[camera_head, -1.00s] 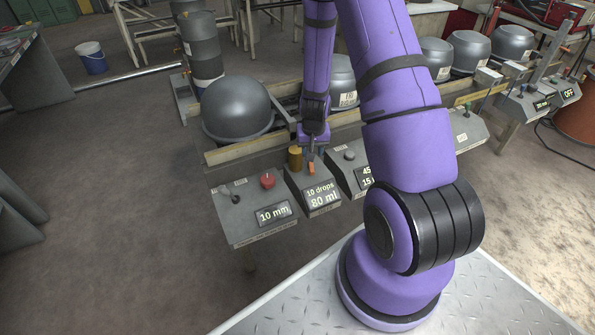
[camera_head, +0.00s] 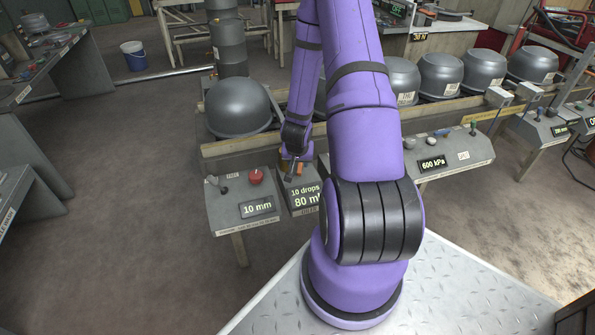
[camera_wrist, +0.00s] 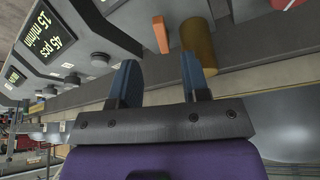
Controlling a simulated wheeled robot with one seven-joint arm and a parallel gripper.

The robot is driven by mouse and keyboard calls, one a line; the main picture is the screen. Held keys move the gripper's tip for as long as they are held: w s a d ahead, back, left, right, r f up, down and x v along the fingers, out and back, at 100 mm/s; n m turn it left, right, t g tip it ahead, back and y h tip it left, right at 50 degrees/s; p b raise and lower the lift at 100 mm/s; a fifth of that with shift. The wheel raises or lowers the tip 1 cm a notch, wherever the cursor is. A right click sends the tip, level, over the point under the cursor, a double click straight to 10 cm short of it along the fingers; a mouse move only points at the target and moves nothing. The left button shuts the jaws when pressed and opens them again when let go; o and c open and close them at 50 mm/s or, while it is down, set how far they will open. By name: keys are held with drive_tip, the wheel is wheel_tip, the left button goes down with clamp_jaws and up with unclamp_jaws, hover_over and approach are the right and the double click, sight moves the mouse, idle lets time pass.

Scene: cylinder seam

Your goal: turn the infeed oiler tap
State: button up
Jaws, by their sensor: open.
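The infeed oiler is a grey box with a display (camera_head: 306,195) reading 10 drops, 80 ml. Its tap is a small orange lever (camera_wrist: 161,34), beside a brass-coloured cylinder (camera_wrist: 199,42) in the wrist view. My gripper (camera_wrist: 159,62) is open and empty; its two blue-grey fingers point toward the lever. The lever lies in line with the gap, just past the fingertips, and the cylinder is near the right finger. In the head view my gripper (camera_head: 292,172) is over the oiler box and mostly hides the lever and cylinder.
Left of the oiler stands a console (camera_head: 243,208) reading 10 mm, with a red knob (camera_head: 256,177). A large grey dome (camera_head: 238,106) sits behind on the conveyor. In the wrist view a display (camera_wrist: 48,38) and dark knobs (camera_wrist: 100,60) lie left of the lever.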

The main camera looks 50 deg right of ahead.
sight(299, 171)
drive_tip(key=shift+x, duration=3.9)
drive_tip(key=shift+c, duration=0.2)
clamp_jaws()
